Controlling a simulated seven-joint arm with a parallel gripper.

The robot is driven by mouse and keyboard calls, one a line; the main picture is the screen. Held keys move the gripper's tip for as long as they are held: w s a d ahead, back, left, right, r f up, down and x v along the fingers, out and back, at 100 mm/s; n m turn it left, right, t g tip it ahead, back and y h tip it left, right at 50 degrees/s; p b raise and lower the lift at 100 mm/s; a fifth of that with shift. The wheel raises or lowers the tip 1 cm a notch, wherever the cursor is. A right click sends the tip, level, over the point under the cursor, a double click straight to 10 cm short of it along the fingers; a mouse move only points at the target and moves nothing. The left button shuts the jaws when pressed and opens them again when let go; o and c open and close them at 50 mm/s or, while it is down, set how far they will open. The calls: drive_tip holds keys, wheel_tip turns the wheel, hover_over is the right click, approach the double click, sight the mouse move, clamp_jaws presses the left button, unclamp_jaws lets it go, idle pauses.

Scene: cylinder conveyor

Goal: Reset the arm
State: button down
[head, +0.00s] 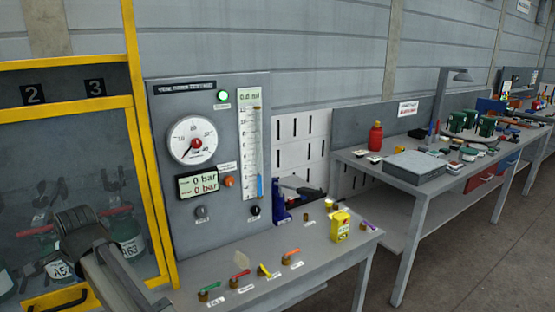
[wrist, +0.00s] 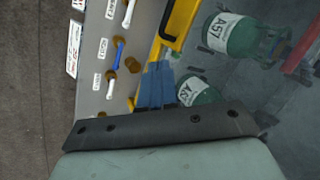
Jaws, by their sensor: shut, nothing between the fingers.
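Part of my arm (head: 85,235) shows at the lower left in the head view, in front of the caged cylinders. My gripper's fingertips cannot be made out in that view. In the wrist view my gripper (wrist: 157,68) shows its blue fingers together and empty, beyond a dark bar. It points toward the yellow cage edge beside the grey bench. I cannot tell how far its fingers are from the yellow edge.
A yellow-framed cage (head: 140,150) holds green cylinders (head: 128,240). A grey gauge panel (head: 170,110) stands behind a bench (head: 290,285) with several coloured valve handles and a yellow box (head: 340,227). A cluttered workbench (head: 405,187) stands to the right. Open floor (head: 450,260) lies at lower right.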

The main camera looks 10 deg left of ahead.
drive_tip(key=w+d+f+n+g+h, duration=0.15)
drive_tip(key=d+f+n, duration=0.25)
drive_tip(key=d+f, duration=0.95)
drive_tip(key=w+d+f+n+h, duration=0.2)
drive_tip(key=d+f+n, duration=0.1)
drive_tip(key=d+f, duration=1.1)
drive_tip(key=w+d+f+n+h, duration=0.2)
drive_tip(key=d+f+n, duration=0.2)
drive_tip(key=d+f, duration=0.95)
drive_tip(key=s+d+f+m+g+h, duration=0.1)
drive_tip(key=s+d+f+m, duration=0.1)
drive_tip(key=d+f, duration=0.5)
drive_tip(key=s+d+f+m+g+h, duration=0.15)
drive_tip(key=d+f, duration=0.25)
drive_tip(key=d, duration=0.5)
drive_tip(key=s+d+f+m+g+y, duration=0.1)
drive_tip(key=s+d+f+m+g, duration=0.1)
drive_tip(key=s+d+f, duration=0.2)
drive_tip(key=s+d+f+m+g+y, duration=0.1)
drive_tip(key=s+d+f+m+g, duration=0.1)
drive_tip(key=s+d, duration=0.9)
drive_tip(key=shift+d+f+m, duration=0.75)
drive_tip(key=shift+d+f, duration=0.55)
drive_tip(key=shift+d, duration=0.55)
